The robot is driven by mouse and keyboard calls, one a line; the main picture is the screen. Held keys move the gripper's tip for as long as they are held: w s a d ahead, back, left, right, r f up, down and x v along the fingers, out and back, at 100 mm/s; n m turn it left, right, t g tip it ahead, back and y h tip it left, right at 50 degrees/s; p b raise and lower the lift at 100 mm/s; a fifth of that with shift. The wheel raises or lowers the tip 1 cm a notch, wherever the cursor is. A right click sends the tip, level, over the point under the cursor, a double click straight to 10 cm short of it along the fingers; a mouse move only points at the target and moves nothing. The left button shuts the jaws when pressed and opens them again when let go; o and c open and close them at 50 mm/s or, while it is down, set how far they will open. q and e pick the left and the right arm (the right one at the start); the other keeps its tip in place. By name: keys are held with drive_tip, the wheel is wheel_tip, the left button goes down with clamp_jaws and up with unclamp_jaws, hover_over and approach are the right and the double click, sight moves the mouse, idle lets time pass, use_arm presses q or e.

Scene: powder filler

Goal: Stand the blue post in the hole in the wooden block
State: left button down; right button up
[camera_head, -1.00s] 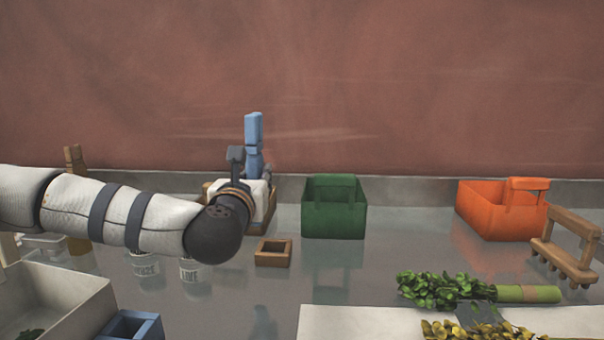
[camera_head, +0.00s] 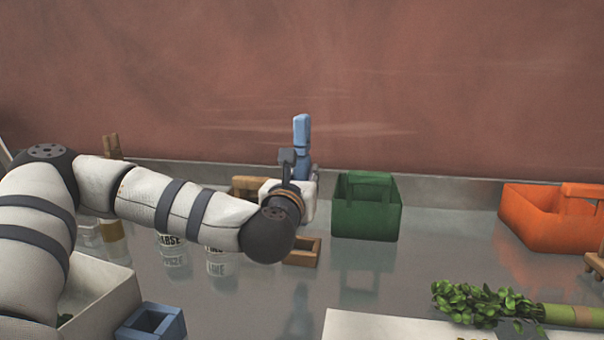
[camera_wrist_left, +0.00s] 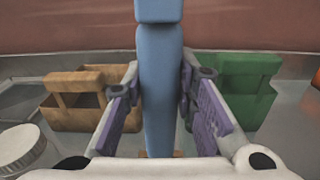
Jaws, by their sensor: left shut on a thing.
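The blue post (camera_head: 301,131) stands upright in my left gripper (camera_head: 297,168), whose fingers are shut on it. In the left wrist view the post (camera_wrist_left: 160,85) runs down between the two purple-padded fingers of my gripper (camera_wrist_left: 162,110). The small wooden block (camera_head: 316,252) with a square hole sits on the grey counter, in line with the post in the head view but lower in the picture. My wrist hides part of the block and the post's lower end. A bit of wood shows at the post's foot in the wrist view. My right gripper is out of view.
A green basket (camera_head: 366,220) stands right of the block, and a wooden basket (camera_wrist_left: 70,112) stands to the left. White-lidded jars (camera_head: 222,262) are left of the block. An orange basket (camera_head: 545,225) is farther right. A blue open box (camera_head: 150,325) is at front left.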

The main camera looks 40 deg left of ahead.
use_arm(q)
drive_tip(key=shift+f, duration=1.55)
drive_tip(key=shift+f+b, duration=0.65)
drive_tip(key=shift+f, duration=1.4)
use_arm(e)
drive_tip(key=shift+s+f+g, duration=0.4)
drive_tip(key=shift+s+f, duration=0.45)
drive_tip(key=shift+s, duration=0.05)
use_arm(q)
drive_tip(key=c, duration=1.2)
unclamp_jaws()
wheel_tip(320, 180, up, 10)
